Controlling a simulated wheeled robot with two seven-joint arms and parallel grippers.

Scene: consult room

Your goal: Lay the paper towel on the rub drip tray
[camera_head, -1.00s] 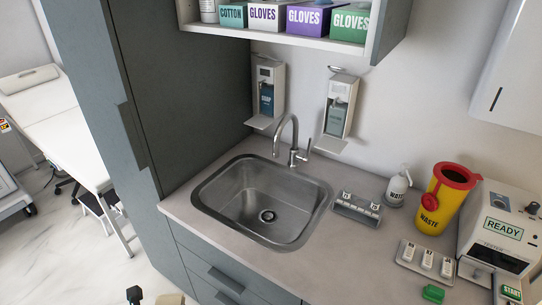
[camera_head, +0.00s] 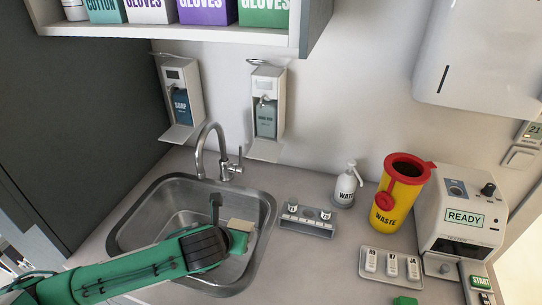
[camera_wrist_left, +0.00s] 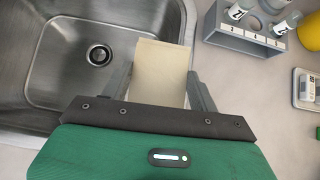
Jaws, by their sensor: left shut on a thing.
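My left gripper (camera_head: 228,222) reaches in from the lower left over the sink's right side. It is shut on a folded beige paper towel (camera_head: 240,226). In the left wrist view the paper towel (camera_wrist_left: 160,70) sticks out flat between the two fingers (camera_wrist_left: 160,88). The rub dispenser (camera_head: 266,105) hangs on the wall behind the tap, to the right of the soap dispenser. Its pale drip tray (camera_head: 265,150) juts out below it and looks bare. The towel is apart from the tray, lower and nearer to me. My right gripper is not in view.
The tap (camera_head: 208,150) stands at the back of the sink (camera_head: 150,210). The soap dispenser (camera_head: 181,98) has its own tray. A grey tube rack (camera_head: 307,220), a pump bottle (camera_head: 346,186), a yellow waste bin (camera_head: 395,200) and a tester (camera_head: 462,215) stand right. A shelf overhangs above.

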